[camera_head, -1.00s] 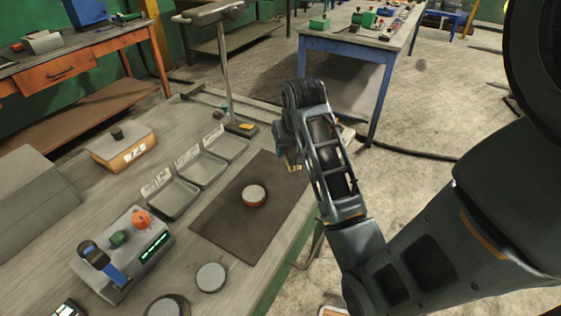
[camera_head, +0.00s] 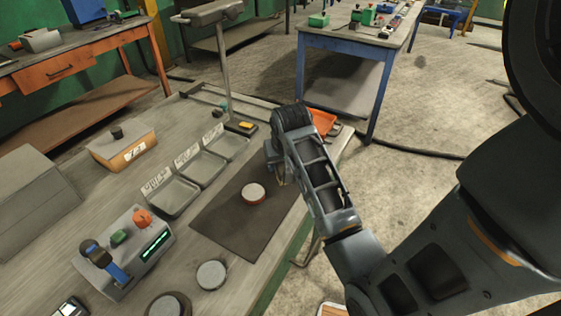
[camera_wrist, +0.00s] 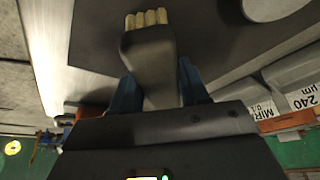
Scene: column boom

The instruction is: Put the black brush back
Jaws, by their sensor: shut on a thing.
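The brush (camera_wrist: 150,55) has a dark grey-brown handle and pale yellowish bristle tufts. My gripper (camera_wrist: 158,86) is shut on its handle, with a blue finger on each side, and the bristles point away from the palm. In the head view my gripper (camera_head: 278,174) is over the right part of the dark mat (camera_head: 225,228), to the right of a round disc piece. My own wrist hides most of the brush there. I cannot tell whether the bristles touch the mat.
The disc piece (camera_head: 253,193) lies on the mat. Labelled grey trays (camera_head: 172,196) stand left of it, with a post stand (camera_head: 224,70) behind. An orange tray (camera_head: 323,121) shows behind my wrist. A control box (camera_head: 125,255) and loose discs (camera_head: 211,275) lie nearer.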

